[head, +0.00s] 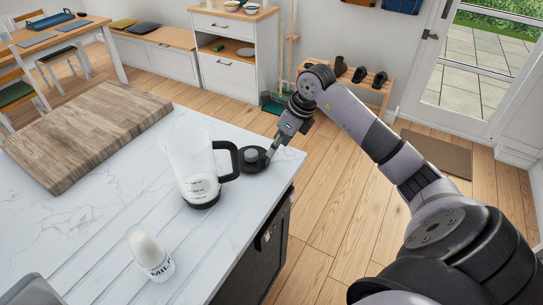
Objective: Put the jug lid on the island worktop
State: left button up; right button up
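The jug lid (253,159), a dark disc with a grey raised centre, appears flat at the island worktop (90,215) near its far right corner, just right of the jug handle. Whether it rests on the surface or is held just above is unclear. My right gripper (272,150) reaches in from the right, its fingertips at the lid's right rim. I cannot tell whether its fingers are closed on the rim. The clear jug (192,165) with a black handle and base stands upright on the worktop, its top uncovered. My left gripper is out of view.
A milk bottle (151,256) stands near the front of the worktop. A large wooden board (88,130) covers its far left. The near middle of the marble is mostly clear. Beyond are a white cabinet (232,75), a shoe rack (350,85) and a glazed door.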

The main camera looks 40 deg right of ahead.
jog(key=v, duration=0.4)
jog(key=shift+s+r+b, duration=0.1)
jog(key=shift+r+b, duration=0.25)
jog(key=shift+r, duration=0.05)
